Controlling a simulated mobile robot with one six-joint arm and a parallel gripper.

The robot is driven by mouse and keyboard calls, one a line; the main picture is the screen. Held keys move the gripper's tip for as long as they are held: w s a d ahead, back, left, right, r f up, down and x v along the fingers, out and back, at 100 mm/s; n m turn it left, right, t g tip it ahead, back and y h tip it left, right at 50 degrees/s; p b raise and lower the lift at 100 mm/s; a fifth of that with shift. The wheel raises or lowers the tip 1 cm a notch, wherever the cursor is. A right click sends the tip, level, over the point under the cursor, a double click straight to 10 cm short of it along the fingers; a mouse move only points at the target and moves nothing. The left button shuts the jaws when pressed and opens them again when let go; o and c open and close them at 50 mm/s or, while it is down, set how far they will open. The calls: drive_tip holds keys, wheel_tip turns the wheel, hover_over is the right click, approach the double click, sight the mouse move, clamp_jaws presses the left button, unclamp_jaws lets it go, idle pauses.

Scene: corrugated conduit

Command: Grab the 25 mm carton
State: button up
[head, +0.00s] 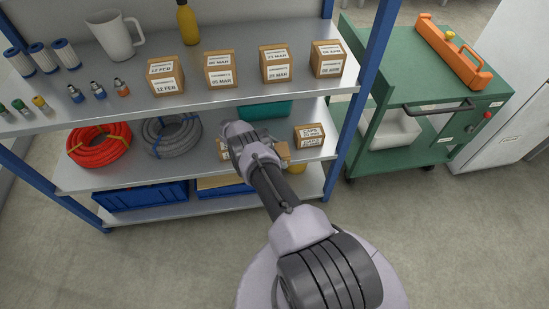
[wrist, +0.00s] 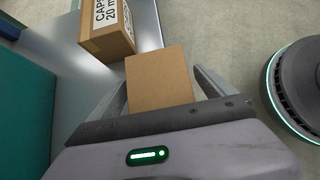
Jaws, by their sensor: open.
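A plain brown carton (wrist: 160,80) stands between the two fingers of my open gripper (wrist: 161,76) in the wrist view. The fingers flank it on the left and right; I cannot tell whether they touch it. No label shows on the side facing me, so its size cannot be read there. Just beyond it is another carton (wrist: 107,28) with a white label reading "CAPS 20 m…". In the head view my gripper (head: 236,137) is over the middle shelf and hides most of the carton there. A labelled carton (head: 309,136) stands to its right.
A teal bin (head: 264,110) is behind on the middle shelf (head: 95,178). Red coiled conduit (head: 99,145) and grey coiled conduit (head: 171,137) lie left. The upper shelf (head: 205,95) with dated cartons overhangs. A green cart (head: 415,75) stands right. The front floor is clear.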

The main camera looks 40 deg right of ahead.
drive_tip(key=shift+s+d+f, duration=0.1)
drive_tip(key=shift+d+f, duration=0.1)
drive_tip(key=shift+r, duration=0.1)
drive_tip(key=c, duration=1.6)
drive_tip(key=shift+r, duration=0.1)
